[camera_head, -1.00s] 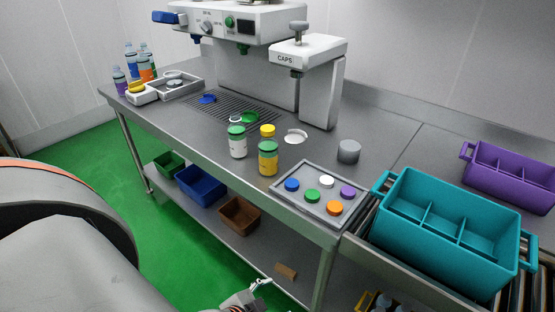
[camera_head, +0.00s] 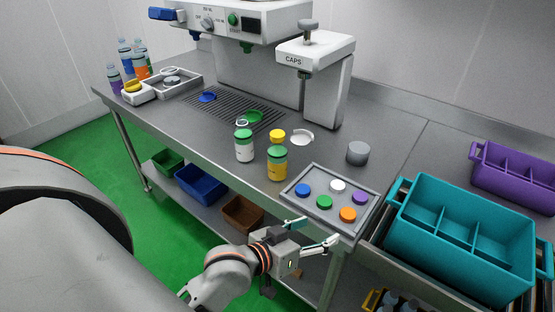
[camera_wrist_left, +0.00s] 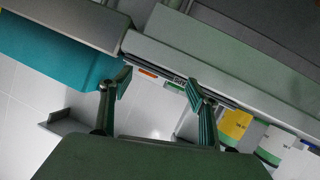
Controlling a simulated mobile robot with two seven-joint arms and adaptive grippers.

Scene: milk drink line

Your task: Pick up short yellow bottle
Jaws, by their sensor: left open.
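The short yellow bottle (camera_head: 277,167) has a green lid and stands upright near the front edge of the steel counter. Its yellow body also shows at the right of the left wrist view (camera_wrist_left: 234,124), beyond one finger. My left gripper (camera_head: 319,234) is open and empty. It is in front of the counter edge, right of the bottle and apart from it, near the cap tray. Its two fingers spread in the left wrist view (camera_wrist_left: 158,88). My right gripper is not in view.
A white bottle with a green lid (camera_head: 244,150) stands left of the yellow one. A yellow cap (camera_head: 277,135) lies behind. A cap tray (camera_head: 356,229) is at the front right, a grey cylinder (camera_head: 357,152) behind it, and a teal crate (camera_head: 410,240) farther right.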

